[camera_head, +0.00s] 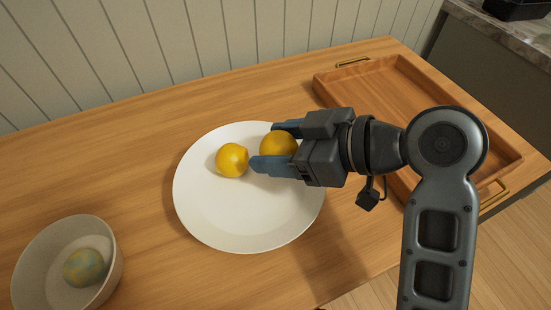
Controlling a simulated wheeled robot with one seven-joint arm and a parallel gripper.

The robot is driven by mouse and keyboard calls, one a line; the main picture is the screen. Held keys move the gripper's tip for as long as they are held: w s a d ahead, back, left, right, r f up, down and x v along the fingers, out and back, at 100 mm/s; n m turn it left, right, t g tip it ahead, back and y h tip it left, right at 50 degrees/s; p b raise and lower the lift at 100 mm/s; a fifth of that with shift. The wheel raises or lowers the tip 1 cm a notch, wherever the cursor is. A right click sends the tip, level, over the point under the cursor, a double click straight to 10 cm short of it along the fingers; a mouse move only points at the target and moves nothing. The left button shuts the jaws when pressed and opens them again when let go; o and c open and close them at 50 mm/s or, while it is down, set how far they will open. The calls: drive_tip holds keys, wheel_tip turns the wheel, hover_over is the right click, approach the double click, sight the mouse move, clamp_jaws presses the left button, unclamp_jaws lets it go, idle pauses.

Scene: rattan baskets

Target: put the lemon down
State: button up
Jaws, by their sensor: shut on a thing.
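Two yellow lemons are in the head view. One lemon (278,144) is between the blue fingers of my gripper (262,147), which is shut on it. It is over the right back part of the white plate (240,223); I cannot tell whether it touches the plate. The other lemon (232,160) lies on the plate just left of my fingertips. My gripper reaches in from the right, and its near finger covers part of the held lemon's lower edge.
A wooden tray (330,92) with brass handles stands at the right, partly behind my arm. A grey bowl (37,250) holding a mottled blue-yellow ball (84,267) is at the lower left. The table (120,150) is clear left of the plate. A panelled wall runs behind.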

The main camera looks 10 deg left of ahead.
drive_tip(key=shift+a+f, duration=0.3)
drive_tip(key=shift+f, duration=1.85)
drive_tip(key=shift+f, duration=0.2)
drive_tip(key=o, duration=1.1)
drive_tip(key=shift+r, duration=0.1)
drive_tip(key=shift+r, duration=0.15)
drive_tip(key=v, duration=1.2)
